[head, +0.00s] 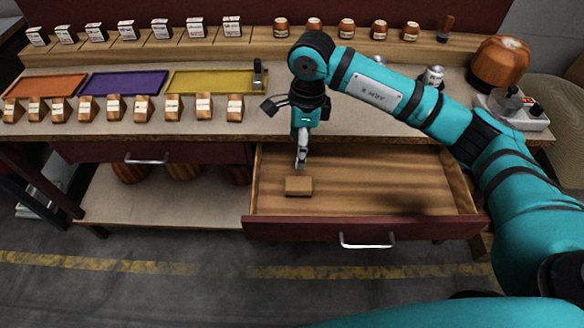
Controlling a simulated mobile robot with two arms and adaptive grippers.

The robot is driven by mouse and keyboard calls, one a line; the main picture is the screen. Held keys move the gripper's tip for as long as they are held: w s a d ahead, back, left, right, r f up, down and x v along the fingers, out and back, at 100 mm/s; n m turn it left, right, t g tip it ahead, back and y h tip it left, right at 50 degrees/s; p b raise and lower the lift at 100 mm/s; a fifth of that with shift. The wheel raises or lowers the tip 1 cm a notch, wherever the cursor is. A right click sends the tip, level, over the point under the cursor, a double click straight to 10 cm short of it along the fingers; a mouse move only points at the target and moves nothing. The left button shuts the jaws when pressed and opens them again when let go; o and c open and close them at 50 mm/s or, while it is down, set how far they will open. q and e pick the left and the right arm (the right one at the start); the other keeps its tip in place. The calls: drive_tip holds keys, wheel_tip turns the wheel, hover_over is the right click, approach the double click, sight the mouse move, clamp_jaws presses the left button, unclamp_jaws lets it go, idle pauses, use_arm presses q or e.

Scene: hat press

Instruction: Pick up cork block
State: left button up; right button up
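The cork block (298,187), a small brown rectangular block, lies flat on the bottom of the open wooden drawer (400,185), toward its front left. My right gripper (301,162) points down into the drawer, just behind and above the block. A small gap shows between the fingertips and the block in the head view, so it appears apart from it. The fingers overlap from this angle, so their opening is hidden. Nothing shows held in it. My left gripper is not in view.
The drawer's red front with a metal handle (367,244) sticks out below the workbench (190,120). Orange, purple and yellow trays (125,84) and several wooden blocks line the bench. A closed drawer (150,153) is at left. The drawer's right side is clear.

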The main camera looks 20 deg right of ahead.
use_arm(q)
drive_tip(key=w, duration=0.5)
use_arm(e)
drive_tip(key=w+d+h, duration=0.1)
drive_tip(key=d, duration=0.1)
drive_tip(key=p, duration=0.1)
hover_over(306, 184)
drive_tip(key=f, duration=0.7)
drive_tip(key=shift+w+f, duration=0.2)
drive_tip(key=shift+f, duration=0.1)
wheel_tip(306, 184, down, 3)
drive_tip(key=shift+w+r, duration=0.1)
drive_tip(key=shift+r, duration=0.1)
drive_tip(key=shift+f+p, duration=0.3)
drive_tip(key=shift+f, duration=0.55)
drive_tip(key=f, duration=0.3)
drive_tip(key=shift+s+d+f+p, duration=0.1)
drive_tip(key=shift+s+f+p, duration=0.2)
drive_tip(key=shift+f+p, duration=0.05)
drive_tip(key=shift+f, duration=0.4)
drive_tip(key=c, duration=0.7)
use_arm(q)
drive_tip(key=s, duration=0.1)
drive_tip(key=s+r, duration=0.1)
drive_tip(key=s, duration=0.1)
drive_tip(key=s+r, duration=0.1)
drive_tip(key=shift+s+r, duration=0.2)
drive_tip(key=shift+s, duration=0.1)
use_arm(e)
drive_tip(key=c, duration=0.4)
